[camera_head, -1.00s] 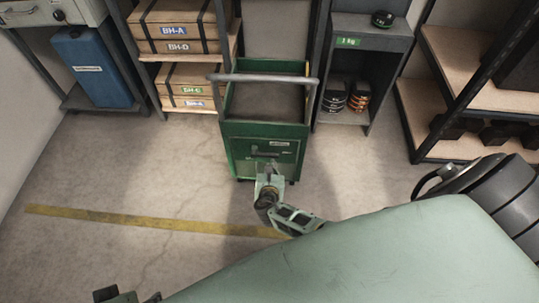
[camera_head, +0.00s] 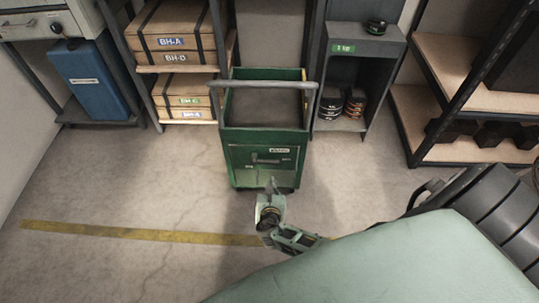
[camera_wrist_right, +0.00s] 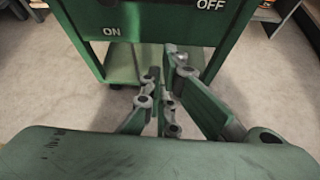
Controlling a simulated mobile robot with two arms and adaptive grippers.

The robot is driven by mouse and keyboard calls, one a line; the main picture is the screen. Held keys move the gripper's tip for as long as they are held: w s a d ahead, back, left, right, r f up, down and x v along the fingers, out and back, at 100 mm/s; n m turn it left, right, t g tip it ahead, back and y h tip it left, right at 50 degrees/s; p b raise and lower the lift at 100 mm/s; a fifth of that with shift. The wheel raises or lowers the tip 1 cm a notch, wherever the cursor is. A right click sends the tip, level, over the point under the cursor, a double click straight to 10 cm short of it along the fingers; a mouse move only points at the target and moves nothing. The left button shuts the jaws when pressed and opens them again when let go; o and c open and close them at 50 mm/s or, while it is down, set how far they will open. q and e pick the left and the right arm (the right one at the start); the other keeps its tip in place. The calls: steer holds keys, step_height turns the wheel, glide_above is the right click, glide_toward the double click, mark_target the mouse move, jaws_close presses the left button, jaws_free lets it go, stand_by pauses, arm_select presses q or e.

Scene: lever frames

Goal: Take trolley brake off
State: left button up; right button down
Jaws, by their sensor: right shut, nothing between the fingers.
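The green trolley (camera_head: 240,137) stands upright with a grey push bar across its top. On its front panel a dark brake lever (camera_head: 266,161) lies about level. In the right wrist view the lower part of the trolley panel (camera_wrist_right: 160,22) shows, with the ON label (camera_wrist_right: 111,31) at left and the OFF label (camera_wrist_right: 210,4) at right; the lever is out of that view. My right gripper (camera_head: 274,183) is shut and empty, just below and in front of the panel, apart from the lever. The right wrist view shows its fingers (camera_wrist_right: 172,62) together. My left gripper is not seen.
A shelf with strapped boxes (camera_head: 170,45) stands left of the trolley, with a blue container (camera_head: 88,80) beyond it. A dark cabinet (camera_head: 365,45) stands at right, then another shelf (camera_head: 462,80). The floor (camera_head: 150,185) in front is clear, crossed by a yellow line (camera_head: 130,232).

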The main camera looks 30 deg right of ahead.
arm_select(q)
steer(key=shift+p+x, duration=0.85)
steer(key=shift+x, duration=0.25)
arm_select(e)
steer(key=v, duration=0.6)
steer(key=shift+a, duration=0.15)
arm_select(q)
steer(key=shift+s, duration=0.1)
